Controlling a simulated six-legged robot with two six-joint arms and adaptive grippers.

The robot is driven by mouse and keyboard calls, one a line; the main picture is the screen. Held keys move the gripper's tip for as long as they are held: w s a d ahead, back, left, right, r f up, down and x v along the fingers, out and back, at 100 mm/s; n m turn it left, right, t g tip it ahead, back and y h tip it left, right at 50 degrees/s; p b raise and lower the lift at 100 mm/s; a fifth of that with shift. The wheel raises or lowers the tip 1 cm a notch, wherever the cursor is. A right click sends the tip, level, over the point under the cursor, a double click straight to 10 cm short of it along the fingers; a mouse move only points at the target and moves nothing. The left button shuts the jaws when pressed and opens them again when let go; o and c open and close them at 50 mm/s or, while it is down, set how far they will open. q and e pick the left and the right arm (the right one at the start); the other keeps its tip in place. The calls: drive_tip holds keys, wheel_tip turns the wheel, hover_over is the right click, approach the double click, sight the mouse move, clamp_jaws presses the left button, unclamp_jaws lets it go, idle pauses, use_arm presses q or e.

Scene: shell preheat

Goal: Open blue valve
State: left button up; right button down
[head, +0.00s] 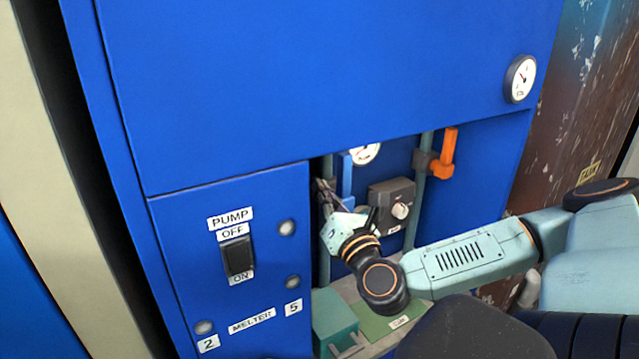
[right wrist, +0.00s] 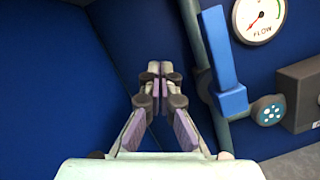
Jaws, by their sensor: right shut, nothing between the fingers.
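The blue valve has a flat blue lever (right wrist: 222,60) that stands upright along a pipe in the right wrist view, with a dotted round hub (right wrist: 267,109) low on its right. In the head view the blue lever (head: 346,178) shows in the cabinet's recess, its lower part hidden behind my right gripper. My right gripper (head: 326,192) is inside the recess, just left of the lever. In the right wrist view its fingers (right wrist: 158,72) are shut together and empty, with a gap between them and the lever. My left gripper is not in view.
An orange valve lever (head: 444,155) is on the pipe to the right. A grey box with a knob (head: 392,203) and a flow gauge (right wrist: 259,18) are near the blue lever. The cabinet panel with the pump switch (head: 238,256) borders the recess on the left. A green mat (head: 388,324) lies below.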

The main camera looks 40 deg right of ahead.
drive_tip(key=s+a+p, duration=0.1)
drive_tip(key=s+a, duration=0.2)
drive_tip(key=s, duration=0.4)
drive_tip(key=shift+a+p, duration=0.15)
drive_tip(key=shift+p, duration=0.2)
drive_tip(key=shift+r, duration=0.1)
drive_tip(key=shift+w+a, duration=0.1)
